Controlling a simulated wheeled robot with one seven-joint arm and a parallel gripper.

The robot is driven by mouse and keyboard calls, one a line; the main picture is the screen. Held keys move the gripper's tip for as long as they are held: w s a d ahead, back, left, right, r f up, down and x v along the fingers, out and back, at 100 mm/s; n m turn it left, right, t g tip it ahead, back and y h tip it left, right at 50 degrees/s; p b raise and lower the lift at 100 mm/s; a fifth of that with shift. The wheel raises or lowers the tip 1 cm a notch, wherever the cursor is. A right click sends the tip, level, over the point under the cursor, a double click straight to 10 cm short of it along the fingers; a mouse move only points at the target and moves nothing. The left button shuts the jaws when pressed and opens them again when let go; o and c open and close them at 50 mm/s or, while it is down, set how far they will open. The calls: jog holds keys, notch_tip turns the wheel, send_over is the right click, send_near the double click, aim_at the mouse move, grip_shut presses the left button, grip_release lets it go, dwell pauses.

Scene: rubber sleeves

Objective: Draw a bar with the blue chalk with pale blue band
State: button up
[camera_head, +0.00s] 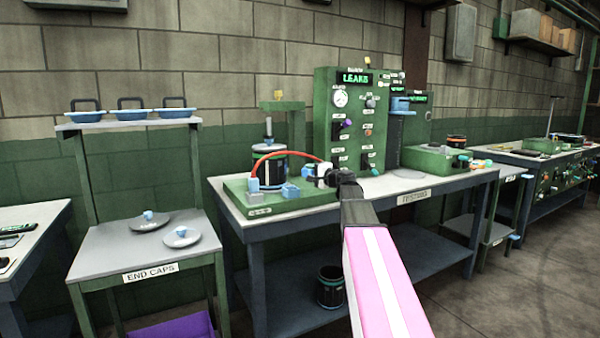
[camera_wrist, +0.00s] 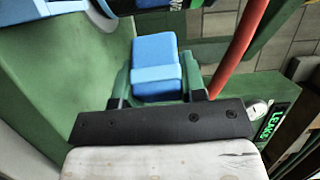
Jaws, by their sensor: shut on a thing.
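A blue block with a paler blue band (camera_wrist: 155,65) sits between the fingers of my gripper (camera_wrist: 156,84) in the wrist view; its look fits the chalk named in the task. My gripper (camera_head: 322,174) is shut on it. In the head view the gripper is over the right part of a green test fixture (camera_head: 300,203) on the workbench, and a bit of blue shows at its fingertips. I cannot tell whether the block touches the fixture. No drawn bar can be made out.
A red hose (camera_head: 290,153) arches close to my gripper. A green panel reading LEAKS (camera_head: 352,120) stands behind. An end caps table (camera_head: 105,262) stands left.

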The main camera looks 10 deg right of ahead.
aim_at(285, 168)
jog(key=shift+w+a, duration=0.55)
jog(key=shift+a, duration=0.4)
jog(key=shift+w+a, duration=0.6)
jog(key=shift+a, duration=0.35)
jog(key=shift+w+a, duration=0.55)
jog(key=shift+a, duration=0.4)
jog(key=shift+w+a, duration=0.6)
jog(key=shift+a, duration=0.35)
jog(key=shift+w+d, duration=0.6)
jog(key=shift+w, duration=0.25)
jog(key=shift+w+d, duration=0.55)
jog(key=shift+w, duration=0.25)
jog(key=shift+a, duration=0.1)
jog(key=shift+s+a, duration=0.6)
jog(key=shift+s, duration=0.25)
jog(key=shift+s+a, duration=0.55)
jog(key=shift+s, duration=0.25)
